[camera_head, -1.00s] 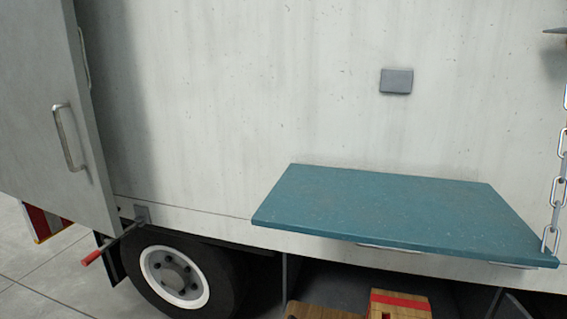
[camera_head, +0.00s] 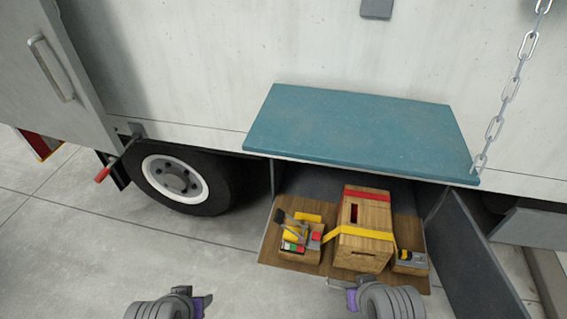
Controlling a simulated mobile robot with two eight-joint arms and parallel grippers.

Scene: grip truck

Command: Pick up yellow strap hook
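A yellow strap (camera_head: 358,233) runs across a wooden box (camera_head: 366,212) in the open compartment under the teal shelf. The strap's hook is too small to make out for sure; a small yellow and dark piece (camera_head: 406,255) sits near the strap's right end, on a small box. My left gripper (camera_head: 204,302) is at the bottom edge, left of the compartment and apart from it. My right gripper (camera_head: 340,284) is at the bottom edge, in front of the wooden box in the picture. Both appear empty; their finger gaps cannot be made out.
A teal shelf (camera_head: 358,132) juts out above the compartment, with a chain (camera_head: 508,88) at its right corner. A dark door (camera_head: 468,255) stands open at right. A small box of tools (camera_head: 298,240) is at left. A wheel (camera_head: 176,180) and clear floor lie further left.

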